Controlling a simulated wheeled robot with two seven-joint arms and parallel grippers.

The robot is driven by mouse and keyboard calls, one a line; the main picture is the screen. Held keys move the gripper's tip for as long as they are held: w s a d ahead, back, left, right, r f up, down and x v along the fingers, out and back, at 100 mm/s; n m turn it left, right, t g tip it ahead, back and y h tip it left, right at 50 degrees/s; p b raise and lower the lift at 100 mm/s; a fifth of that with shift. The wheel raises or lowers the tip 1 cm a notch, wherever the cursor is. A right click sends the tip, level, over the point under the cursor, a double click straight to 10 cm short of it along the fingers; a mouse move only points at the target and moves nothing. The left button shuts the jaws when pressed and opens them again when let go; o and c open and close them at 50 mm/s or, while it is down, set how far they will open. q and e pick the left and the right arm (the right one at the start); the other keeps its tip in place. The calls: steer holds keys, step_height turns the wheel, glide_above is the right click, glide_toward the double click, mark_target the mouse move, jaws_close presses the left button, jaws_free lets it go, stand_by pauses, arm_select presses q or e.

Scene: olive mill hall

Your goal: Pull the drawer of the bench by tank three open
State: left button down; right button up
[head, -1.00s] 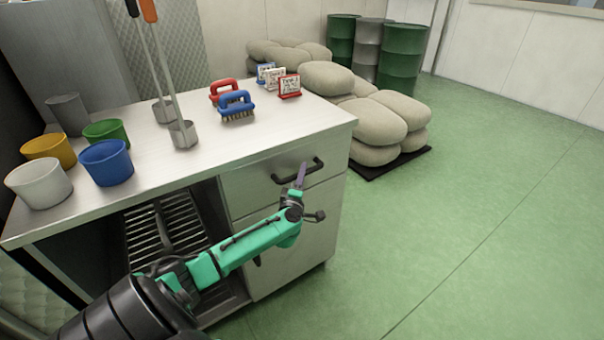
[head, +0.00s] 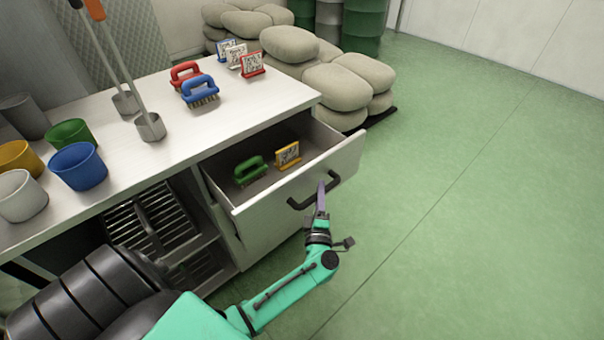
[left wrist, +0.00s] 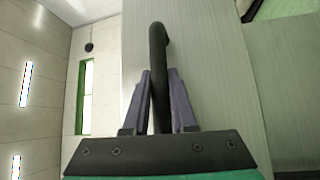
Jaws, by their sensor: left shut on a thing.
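The drawer (head: 268,212) of the bench (head: 145,150) stands well out from the bench front. A green brush (head: 251,170) and a yellow-framed sign (head: 288,155) lie inside it. The black bar handle (head: 301,203) is on the drawer front. My left gripper (head: 321,190) is at the handle, its arm reaching in from below. In the left wrist view the fingers are shut on the handle (left wrist: 158,45), one on each side of the bar. My right gripper is not in view.
On the bench top are cups such as the blue one (head: 78,166), two ladles, a red brush (head: 184,73), a blue brush (head: 200,90) and small signs (head: 252,64). Stacked sacks (head: 335,90) and drums (head: 363,22) stand behind. The green floor (head: 470,200) to the right is clear.

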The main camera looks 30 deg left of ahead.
arm_select(q)
steer(key=s+d, duration=0.2)
steer(key=d, duration=0.7)
steer(key=shift+s, duration=0.35)
steer(key=c, duration=0.7)
jaws_free()
steer(key=shift+a, duration=0.1)
steer(key=shift+c, duration=0.2)
steer(key=b+v, duration=0.1)
steer(key=v, duration=0.6)
steer(key=shift+s+b, duration=0.25)
steer(key=shift+b, duration=0.1)
